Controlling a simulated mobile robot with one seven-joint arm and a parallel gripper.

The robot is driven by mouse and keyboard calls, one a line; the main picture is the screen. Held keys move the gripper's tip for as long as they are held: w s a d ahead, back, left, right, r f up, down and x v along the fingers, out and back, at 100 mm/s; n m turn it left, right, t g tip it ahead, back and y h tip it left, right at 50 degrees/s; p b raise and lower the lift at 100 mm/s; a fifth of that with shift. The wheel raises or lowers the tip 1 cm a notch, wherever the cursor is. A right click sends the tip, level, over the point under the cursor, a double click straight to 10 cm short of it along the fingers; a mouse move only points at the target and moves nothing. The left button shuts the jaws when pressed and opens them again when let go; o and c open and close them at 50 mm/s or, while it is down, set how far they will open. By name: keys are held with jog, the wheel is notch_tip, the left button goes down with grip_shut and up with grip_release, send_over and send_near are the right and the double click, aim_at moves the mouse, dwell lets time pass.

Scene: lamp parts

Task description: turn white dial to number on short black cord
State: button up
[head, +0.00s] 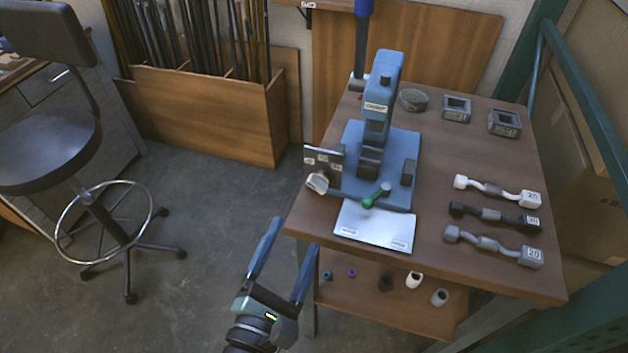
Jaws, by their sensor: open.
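The white dial (317,182) is on the lower left front of the blue press (378,115), below a dark plate with small labels. Its pointing direction is too small to tell. The black cord (489,214) lies on the right of the table between a white cord (488,188) and a grey cord (486,241). Its right end carries a pale number tag (532,222), which looks like 30 but is not surely readable. My gripper (293,236) is open and empty, in front of the table's left corner, below the dial and apart from it.
A green-handled lever (375,196) sits right of the dial, above a pale labelled sheet (375,228). Square grey parts (456,108) and a round dish (413,100) stand at the back. Small parts lie on the lower shelf (345,290). A stool (60,150) stands left; floor between is clear.

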aim_at(315, 189)
jog(key=x, duration=1.1)
jog(key=shift+w+d, duration=0.1)
jog(key=shift+w, duration=0.05)
jog(key=shift+c, duration=0.2)
grip_shut()
